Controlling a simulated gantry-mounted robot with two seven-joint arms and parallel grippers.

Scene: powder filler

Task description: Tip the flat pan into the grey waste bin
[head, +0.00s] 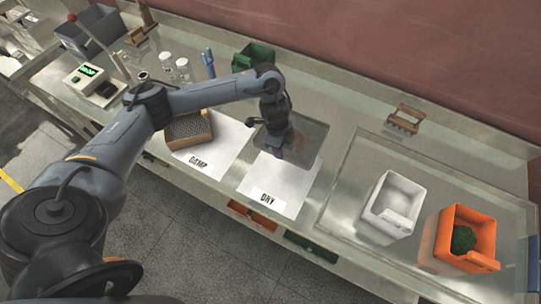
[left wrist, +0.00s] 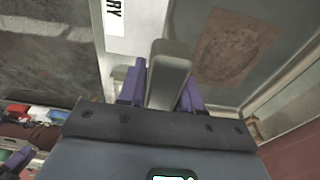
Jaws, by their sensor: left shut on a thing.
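The flat pan (head: 311,135) is a shallow grey metal square at the back edge of the sheet marked DRY (head: 277,187). My left gripper (head: 279,150) points down at its near left side and is shut on its grey handle. In the left wrist view the purple fingers (left wrist: 165,88) are on both sides of the handle (left wrist: 169,70), and a brown powder patch lies on the pan (left wrist: 285,68). I cannot tell whether the pan touches the bench. The dark grey bin (head: 88,41) stands at the far left back.
A tray of brown granular stuff (head: 188,129) stands on the DAMP sheet (head: 205,160). A scale (head: 95,84), jars (head: 183,68) and a green bin (head: 256,55) stand behind. White (head: 393,205) and orange (head: 466,236) bins are at right. A wooden rack (head: 404,119) is at the back.

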